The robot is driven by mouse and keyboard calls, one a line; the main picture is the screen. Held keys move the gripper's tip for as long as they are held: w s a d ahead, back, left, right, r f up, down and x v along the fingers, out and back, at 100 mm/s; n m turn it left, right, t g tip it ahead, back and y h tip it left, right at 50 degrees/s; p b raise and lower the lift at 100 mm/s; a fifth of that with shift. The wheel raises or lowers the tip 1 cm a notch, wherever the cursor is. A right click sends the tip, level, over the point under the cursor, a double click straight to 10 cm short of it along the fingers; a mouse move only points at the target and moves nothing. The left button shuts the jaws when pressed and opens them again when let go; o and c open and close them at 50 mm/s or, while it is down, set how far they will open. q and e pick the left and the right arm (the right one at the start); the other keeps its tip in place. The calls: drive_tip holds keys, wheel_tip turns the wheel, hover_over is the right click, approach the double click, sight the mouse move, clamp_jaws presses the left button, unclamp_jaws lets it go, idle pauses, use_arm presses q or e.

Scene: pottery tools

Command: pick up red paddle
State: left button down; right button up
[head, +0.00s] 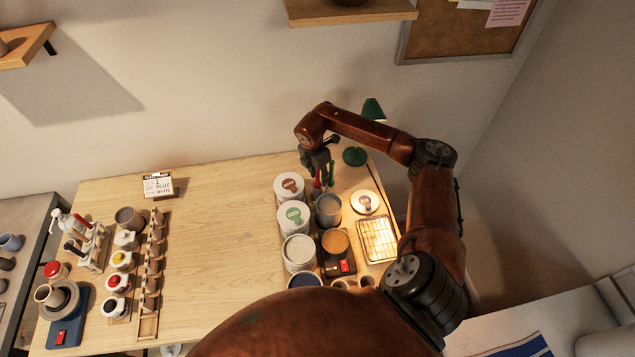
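My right gripper (319,168) points down at the back right of the wooden table (225,230). It is just above a grey canister (328,211) with thin upright tools in it. A small red piece, likely the red paddle (317,181), shows right at the fingertips. A green handle (331,174) stands close beside it. The fingers are small and dark here, so I cannot tell whether they are open or closed on the red piece. The paddle's lower part is hidden in or behind the canister. My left gripper is not in view.
White lidded jars (289,187) stand left of the canister. A wire rack (377,240), a white round lid (365,202) and a green lamp (355,156) are to its right. Pots and bottles (122,260) fill the table's left. The table's middle is clear.

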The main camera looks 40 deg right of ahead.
drive_tip(key=shift+c, duration=0.5)
clamp_jaws()
drive_tip(key=shift+r, duration=0.1)
wheel_tip(320, 180, up, 17)
drive_tip(key=b, duration=0.4)
drive_tip(key=shift+r, duration=0.5)
